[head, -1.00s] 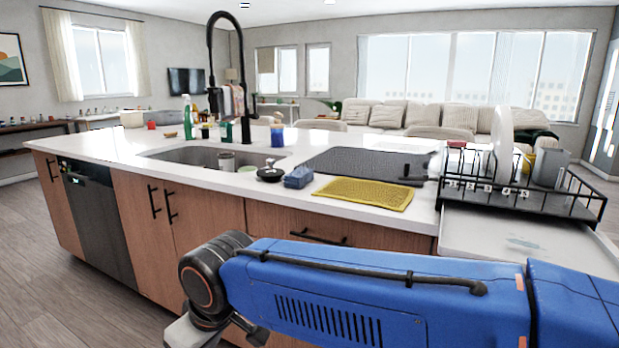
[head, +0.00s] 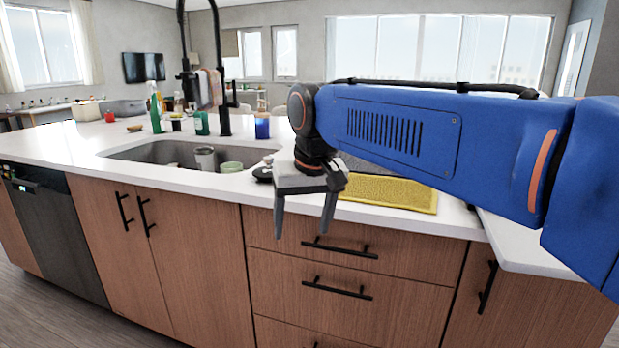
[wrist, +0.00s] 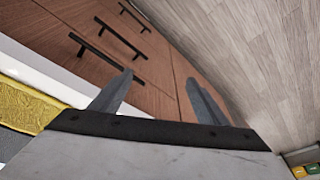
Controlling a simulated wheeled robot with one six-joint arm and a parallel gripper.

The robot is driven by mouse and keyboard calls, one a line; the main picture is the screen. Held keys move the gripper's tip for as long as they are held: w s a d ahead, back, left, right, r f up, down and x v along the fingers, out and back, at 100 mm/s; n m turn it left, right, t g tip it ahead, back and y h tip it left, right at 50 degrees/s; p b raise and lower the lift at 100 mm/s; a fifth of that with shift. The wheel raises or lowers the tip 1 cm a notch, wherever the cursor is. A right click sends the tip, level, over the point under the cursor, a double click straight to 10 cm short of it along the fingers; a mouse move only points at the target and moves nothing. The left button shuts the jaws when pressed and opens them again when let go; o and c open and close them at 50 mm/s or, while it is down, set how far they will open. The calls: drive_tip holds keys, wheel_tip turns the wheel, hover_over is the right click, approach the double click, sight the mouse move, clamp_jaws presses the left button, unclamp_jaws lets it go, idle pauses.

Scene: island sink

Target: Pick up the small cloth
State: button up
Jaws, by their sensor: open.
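A yellow textured cloth (head: 390,193) lies flat on the white counter near its front edge, partly hidden behind my arm. It also shows at the left edge of the wrist view (wrist: 25,105). A smaller pinkish patterned cloth (head: 213,85) hangs by the black faucet. The pictures do not settle which one is the small cloth. My gripper (head: 302,236) is open and empty, pointing down in front of the counter's front edge, left of the yellow cloth. In the wrist view its fingers (wrist: 158,78) have only drawer fronts and floor beyond them.
The sink (head: 160,153) holds a cup (head: 205,157) and a green container (head: 231,167). The black faucet (head: 223,110), a green bottle (head: 155,107) and a blue jar (head: 262,127) stand behind it. Drawer handles (head: 340,248) project below my gripper. The left counter is mostly clear.

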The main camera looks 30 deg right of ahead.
drive_tip(key=w+d+r+m+g, duration=0.2)
drive_tip(key=w+d+r+m, duration=0.3)
drive_tip(key=w+r, duration=0.5)
drive_tip(key=w+d+r+m+g, duration=0.1)
drive_tip(key=w+d+r+m, duration=0.1)
drive_tip(key=w+d+r, duration=0.7)
drive_tip(key=f, duration=0.7)
drive_tip(key=a+f, duration=0.1)
drive_tip(key=f, duration=0.2)
drive_tip(key=shift+w+f, duration=0.25)
drive_tip(key=shift+f, duration=0.15)
drive_tip(key=shift+w+f, duration=0.2)
drive_tip(key=shift+f, duration=2.45)
drive_tip(key=c, duration=1.1)
